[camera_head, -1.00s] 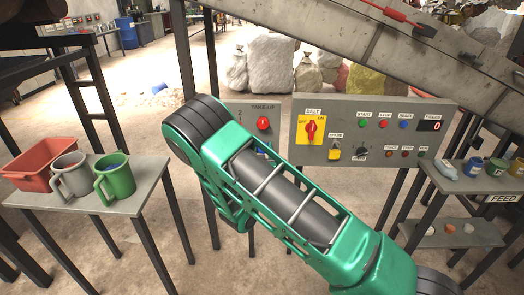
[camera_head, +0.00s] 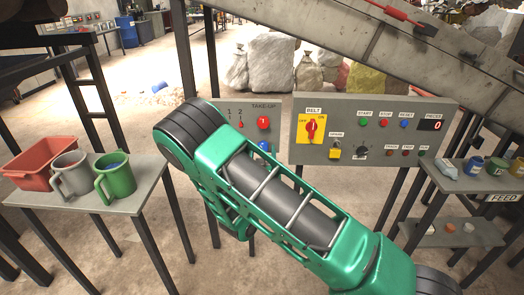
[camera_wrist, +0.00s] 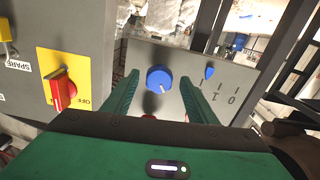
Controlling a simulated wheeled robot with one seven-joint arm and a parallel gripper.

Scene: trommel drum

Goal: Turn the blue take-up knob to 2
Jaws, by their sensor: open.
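The blue take-up knob (camera_wrist: 158,78) is round, with a pale pointer line on its edge, on the grey take-up panel (camera_wrist: 180,57). My gripper (camera_wrist: 159,84) is open, its green fingers on either side of the knob in the wrist view; I cannot tell if they touch it. Beside the knob are a small blue drop-shaped marker (camera_wrist: 209,72) and scale marks, with 0 and 1 readable. In the head view the blue knob (camera_head: 265,146) shows partly above my arm, below a red button (camera_head: 263,122). My arm hides my gripper there.
The belt panel, with its yellow plate and red switch (camera_head: 311,127), stands close beside the take-up panel; the switch also shows in the wrist view (camera_wrist: 62,91). A table (camera_head: 140,205) with a red bin and mugs is at left. A shelf (camera_head: 482,183) with containers is at right.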

